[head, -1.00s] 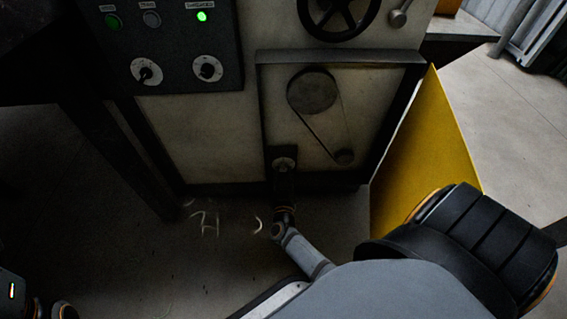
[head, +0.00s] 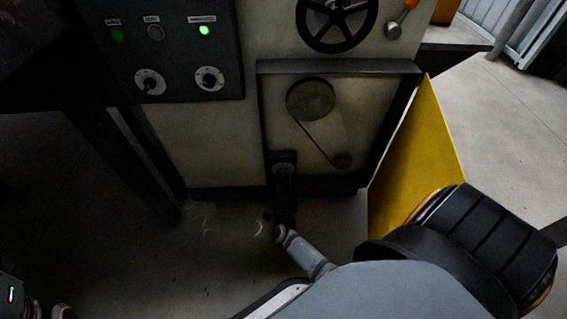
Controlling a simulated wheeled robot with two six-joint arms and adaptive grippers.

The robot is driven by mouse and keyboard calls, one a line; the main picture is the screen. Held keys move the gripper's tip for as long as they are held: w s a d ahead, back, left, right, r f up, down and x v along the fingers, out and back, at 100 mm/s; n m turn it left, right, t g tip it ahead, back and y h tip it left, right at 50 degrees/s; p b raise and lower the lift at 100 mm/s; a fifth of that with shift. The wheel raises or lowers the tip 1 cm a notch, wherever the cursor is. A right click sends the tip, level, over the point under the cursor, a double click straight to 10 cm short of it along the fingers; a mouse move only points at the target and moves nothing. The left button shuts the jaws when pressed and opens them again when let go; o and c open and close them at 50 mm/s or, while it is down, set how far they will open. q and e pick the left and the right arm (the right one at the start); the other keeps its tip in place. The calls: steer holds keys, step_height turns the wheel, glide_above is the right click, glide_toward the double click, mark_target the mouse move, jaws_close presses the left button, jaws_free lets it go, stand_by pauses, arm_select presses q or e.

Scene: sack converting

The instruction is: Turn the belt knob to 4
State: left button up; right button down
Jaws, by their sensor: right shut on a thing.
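My left gripper is out of view; only bits of my left arm show at the bottom left corner.
A dark control panel (head: 180,55) with two dials and lit green lamps is at upper left. A black handwheel (head: 337,22) and an orange-tipped lever (head: 396,25) are above. A yellow guard panel (head: 425,150) stands right of the machine, close to my right arm.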

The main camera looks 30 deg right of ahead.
steer(key=shift+m, duration=0.8)
steer(key=c, duration=1)
jaws_free()
steer(key=v, duration=0.7)
steer(key=shift+s, duration=0.2)
steer(key=shift+a, duration=0.15)
